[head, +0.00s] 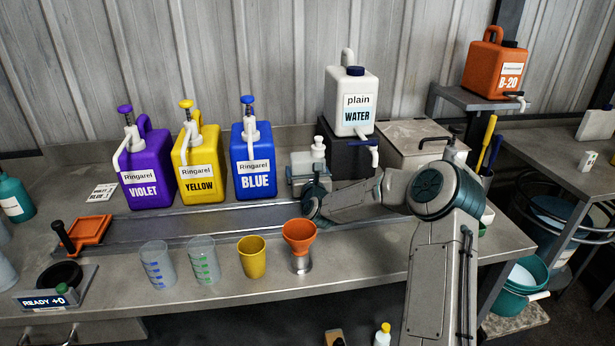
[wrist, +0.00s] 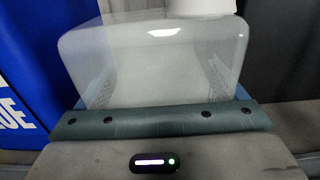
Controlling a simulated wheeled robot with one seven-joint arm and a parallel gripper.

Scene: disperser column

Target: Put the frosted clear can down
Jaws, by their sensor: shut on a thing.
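The frosted clear can (head: 303,165) with a white pump top is between the blue jug (head: 254,175) and the dark block (head: 345,160) under the water can. It appears upright. My gripper (head: 312,188) is shut on it from the front right. In the wrist view the can's see-through body (wrist: 150,55) fills the space beyond the teal jaw edge (wrist: 160,122). The arm hides the can's lower part, so I cannot tell whether its base touches the bench.
Violet (head: 148,178) and yellow (head: 196,165) jugs stand left of the blue one. The plain water can (head: 352,103) sits on the block. A metal rail strip (head: 180,228) runs in front. Several cups, including a yellow cup (head: 252,258) and one with an orange funnel (head: 299,235), line the front.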

